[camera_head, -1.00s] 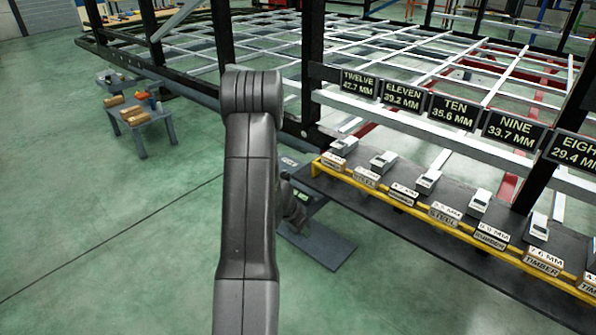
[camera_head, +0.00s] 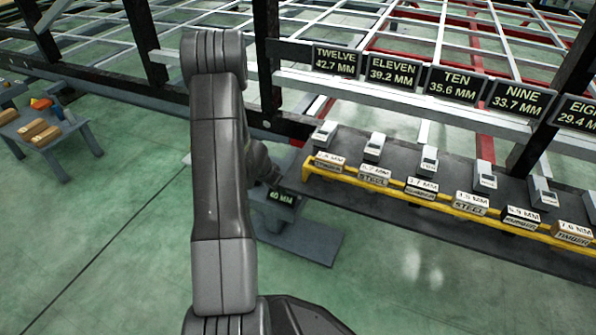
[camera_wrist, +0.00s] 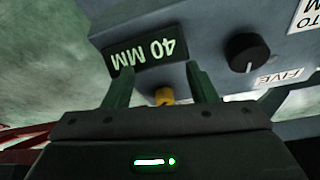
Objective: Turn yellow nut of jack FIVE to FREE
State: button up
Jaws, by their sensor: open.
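The yellow nut (camera_wrist: 164,96) shows in the wrist view, low on the blue-grey body of a jack (camera_wrist: 215,28) that carries a FIVE label (camera_wrist: 279,78). My gripper (camera_wrist: 160,72) is open, with one finger on each side of the nut in the picture. I cannot tell whether either finger touches it. A dark display (camera_wrist: 146,50) reads 40 MM, upside down. A black round knob (camera_wrist: 248,53) sits to the right of the nut. In the head view, the 40 MM display (camera_head: 282,197) shows beside my arm, which hides the nut and most of my gripper.
A dark shelf with a yellow edge (camera_head: 425,200) holds several labelled blocks and small devices at right. Signs such as TWELVE 42.7 MM (camera_head: 334,60) hang on the chassis frame above. A small table (camera_head: 45,130) with blocks stands left. Green floor (camera_head: 120,240) is open at lower left.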

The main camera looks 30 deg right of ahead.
jog(key=w+d+p, duration=0.1)
jog(key=d, duration=0.2)
jog(key=w+d+p, duration=0.2)
jog(key=d, duration=0.1)
jog(key=w+d+p, duration=0.1)
jog(key=d, duration=0.2)
jog(key=shift+w+d+r+p, duration=0.15)
jog(key=shift+w+p, duration=0.1)
jog(key=shift+p, duration=0.15)
jog(key=shift+b+x, duration=0.35)
jog(key=shift+x, duration=0.9)
jog(key=shift+d+f, duration=0.15)
jog(key=shift+f, duration=0.25)
jog(key=c, duration=1)
